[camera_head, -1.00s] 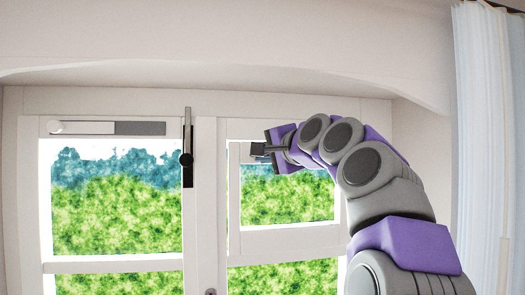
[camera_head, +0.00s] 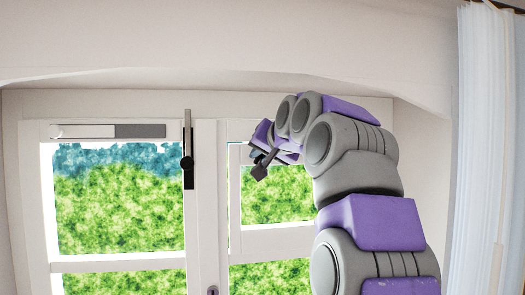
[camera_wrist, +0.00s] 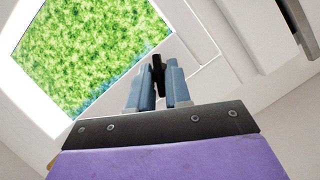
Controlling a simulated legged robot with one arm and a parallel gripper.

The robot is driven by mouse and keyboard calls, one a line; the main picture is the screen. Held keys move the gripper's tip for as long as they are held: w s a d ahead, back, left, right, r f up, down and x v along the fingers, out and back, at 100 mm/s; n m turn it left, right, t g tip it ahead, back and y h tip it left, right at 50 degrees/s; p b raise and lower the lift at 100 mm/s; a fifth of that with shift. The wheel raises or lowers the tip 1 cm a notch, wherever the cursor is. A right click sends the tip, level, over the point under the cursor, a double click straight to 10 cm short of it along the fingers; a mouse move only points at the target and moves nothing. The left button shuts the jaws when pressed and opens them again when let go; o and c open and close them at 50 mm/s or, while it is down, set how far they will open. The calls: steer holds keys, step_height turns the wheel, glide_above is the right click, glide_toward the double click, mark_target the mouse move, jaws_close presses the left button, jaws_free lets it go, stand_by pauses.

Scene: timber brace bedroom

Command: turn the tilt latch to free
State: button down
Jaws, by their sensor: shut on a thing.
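My gripper (camera_head: 260,170) is at the upper left corner of the small right-hand window sash (camera_head: 280,240). In the wrist view, its two blue-grey fingers (camera_wrist: 157,72) are closed on a small dark piece (camera_wrist: 158,64), which appears to be the tilt latch. The fingers hide most of this piece, and its exact angle cannot be told. In the head view the wrist is tilted, with the fingers pointing down and left.
A white and grey strip (camera_head: 110,131) runs along the top of the left sash. A pale curtain (camera_head: 483,150) hangs at the right.

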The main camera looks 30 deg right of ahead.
steer(key=shift+a+f+n+g+h+p, duration=0.15)
steer(key=shift+n+g+h+p, duration=0.4)
steer(key=shift+n+h, duration=1.05)
steer(key=shift+n+y, duration=0.3)
steer(key=shift+n, duration=0.2)
steer(key=c, duration=1.2)
jaws_free()
steer(key=shift+w, duration=0.2)
steer(key=shift+c, duration=0.2)
steer(key=shift+s, duration=0.15)
steer(key=v, duration=1.7)
steer(key=shift+a+r+b, duration=0.2)
steer(key=shift+a+b, duration=0.05)
steer(key=shift+b, duration=0.2)
